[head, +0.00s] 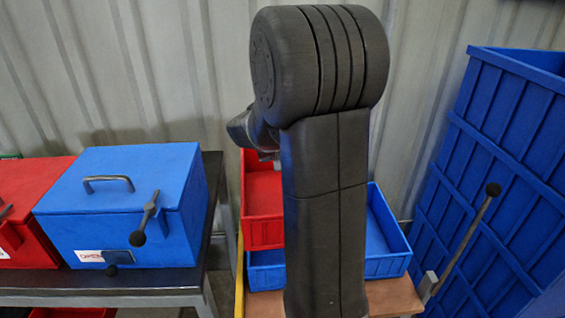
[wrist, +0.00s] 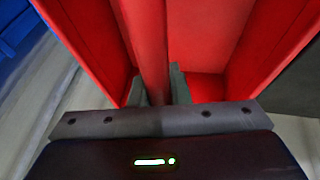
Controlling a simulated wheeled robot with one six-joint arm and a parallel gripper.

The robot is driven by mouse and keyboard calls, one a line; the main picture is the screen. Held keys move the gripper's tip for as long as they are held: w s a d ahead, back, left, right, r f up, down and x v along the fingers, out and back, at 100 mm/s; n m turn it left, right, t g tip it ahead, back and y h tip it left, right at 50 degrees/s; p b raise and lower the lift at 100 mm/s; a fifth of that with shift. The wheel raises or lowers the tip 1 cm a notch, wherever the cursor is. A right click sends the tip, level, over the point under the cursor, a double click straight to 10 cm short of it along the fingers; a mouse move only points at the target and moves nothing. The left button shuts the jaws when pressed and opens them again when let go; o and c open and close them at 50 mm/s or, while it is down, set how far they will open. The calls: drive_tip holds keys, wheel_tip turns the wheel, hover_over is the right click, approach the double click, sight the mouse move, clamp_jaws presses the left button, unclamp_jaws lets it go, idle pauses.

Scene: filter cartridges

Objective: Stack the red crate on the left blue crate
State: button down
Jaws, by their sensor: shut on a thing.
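The red crate (head: 263,228) is left of my arm in the head view, directly above a blue crate (head: 267,278). Its lower edge appears at or just over the blue rim; I cannot tell if they touch. More blue crate (head: 392,266) shows right of my arm, open and apparently empty. My arm hides the middle, so where one blue crate ends and another begins is unclear. In the wrist view my gripper (wrist: 160,88) is shut on a wall of the red crate (wrist: 85,35), with one finger each side. My fingers are hidden in the head view.
The crates stand over a wooden top (head: 395,297). At left, a blue lidded box (head: 120,220) and a red box (head: 30,215) with handles sit on a dark bench. A tall blue bin (head: 500,170) and a black-knobbed lever (head: 470,235) stand close at right.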

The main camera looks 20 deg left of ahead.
drive_tip(key=shift+f+b, duration=3.1)
drive_tip(key=shift+f, duration=0.65)
drive_tip(key=c, duration=1.3)
unclamp_jaws()
drive_tip(key=p+v, duration=0.2)
drive_tip(key=v, duration=1.2)
drive_tip(key=shift+p, duration=0.3)
drive_tip(key=b+x, duration=0.2)
drive_tip(key=x, duration=1.2)
drive_tip(key=shift+b, duration=0.3)
drive_tip(key=shift+r, duration=0.25)
drive_tip(key=shift+d+p, duration=0.1)
drive_tip(key=shift+p, duration=0.2)
